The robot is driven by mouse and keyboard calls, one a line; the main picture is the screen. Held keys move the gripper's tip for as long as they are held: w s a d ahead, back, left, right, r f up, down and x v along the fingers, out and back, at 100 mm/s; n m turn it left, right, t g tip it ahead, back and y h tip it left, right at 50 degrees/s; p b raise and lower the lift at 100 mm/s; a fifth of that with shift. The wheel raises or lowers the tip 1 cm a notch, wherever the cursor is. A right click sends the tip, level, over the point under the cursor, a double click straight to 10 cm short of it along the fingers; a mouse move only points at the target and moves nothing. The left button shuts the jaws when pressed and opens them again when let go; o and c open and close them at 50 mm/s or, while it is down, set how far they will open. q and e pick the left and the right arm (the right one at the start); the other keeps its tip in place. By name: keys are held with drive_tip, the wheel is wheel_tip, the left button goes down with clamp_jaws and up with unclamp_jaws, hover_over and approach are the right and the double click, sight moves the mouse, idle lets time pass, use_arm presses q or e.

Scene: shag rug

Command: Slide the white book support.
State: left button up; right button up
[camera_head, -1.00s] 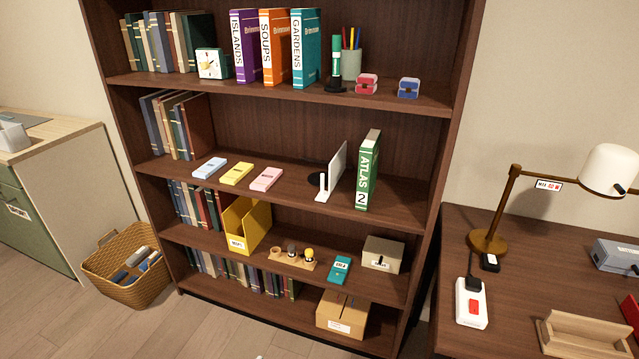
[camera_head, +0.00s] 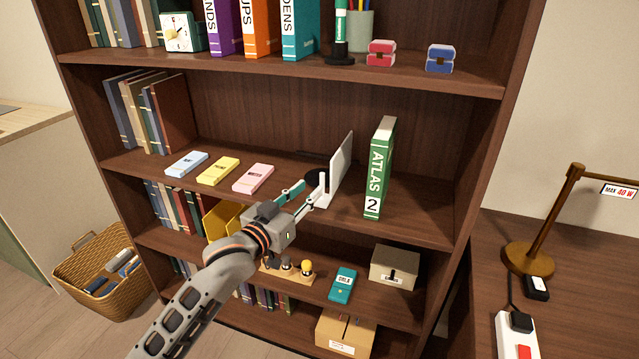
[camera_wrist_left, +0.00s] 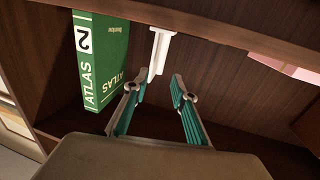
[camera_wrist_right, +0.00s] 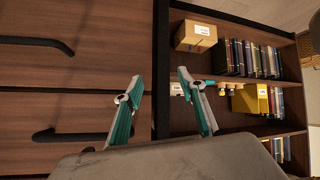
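The white book support (camera_head: 341,167) stands upright on the middle shelf, left of the green atlas (camera_head: 380,168). In the left wrist view the support (camera_wrist_left: 158,50) shows narrow, just beyond the fingertips, with the atlas (camera_wrist_left: 103,60) beside it. My left gripper (camera_head: 303,192) reaches in from the front left and is open, its fingers apart near the support's front edge. In the left wrist view nothing lies between the fingers (camera_wrist_left: 155,90). Whether a fingertip touches the support I cannot tell. My right gripper (camera_wrist_right: 159,85) is open and empty, away from the shelf, outside the head view.
Blue, yellow and pink boxes (camera_head: 218,171) lie on the same shelf to the left. Upright books (camera_head: 150,115) fill its left end. The upper shelf (camera_head: 280,72) lies above the arm. A desk (camera_head: 580,260) stands at the right.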

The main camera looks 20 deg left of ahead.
sight(321, 180)
use_arm(q)
drive_tip(key=x, duration=0.4)
drive_tip(key=shift+f+b, duration=0.2)
drive_tip(key=shift+b, duration=0.15)
drive_tip(key=shift+w+d, duration=0.15)
drive_tip(key=shift+w, duration=0.35)
drive_tip(key=shift+w+r, duration=0.1)
drive_tip(key=shift+w, duration=0.1)
clamp_jaws()
use_arm(e)
drive_tip(key=shift+w+a+r, duration=0.25)
drive_tip(key=shift+w, duration=0.2)
